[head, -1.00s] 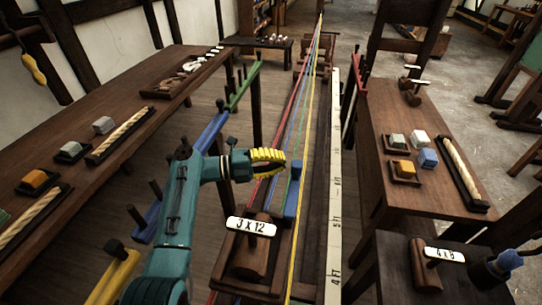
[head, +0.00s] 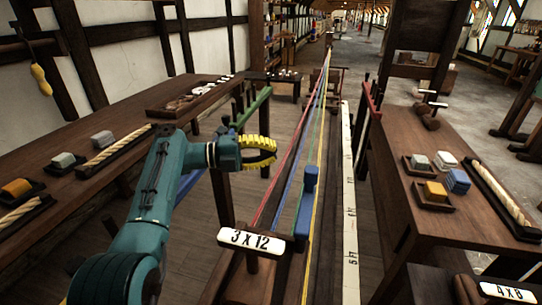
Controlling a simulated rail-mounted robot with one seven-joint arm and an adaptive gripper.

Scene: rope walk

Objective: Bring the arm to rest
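My teal arm (head: 160,185) reaches up from the lower left of the head view. My gripper (head: 266,152), with yellow ribbed fingers, points right at its end. It appears in the picture just left of the stretched coloured ropes (head: 306,140). The two fingers curve towards each other, but I cannot tell whether their tips meet. I see nothing held in it.
A left bench (head: 100,150) carries wooden trays, blocks and rope pieces. A right table (head: 420,215) holds several blocks. Floor shows between left bench and ropes.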

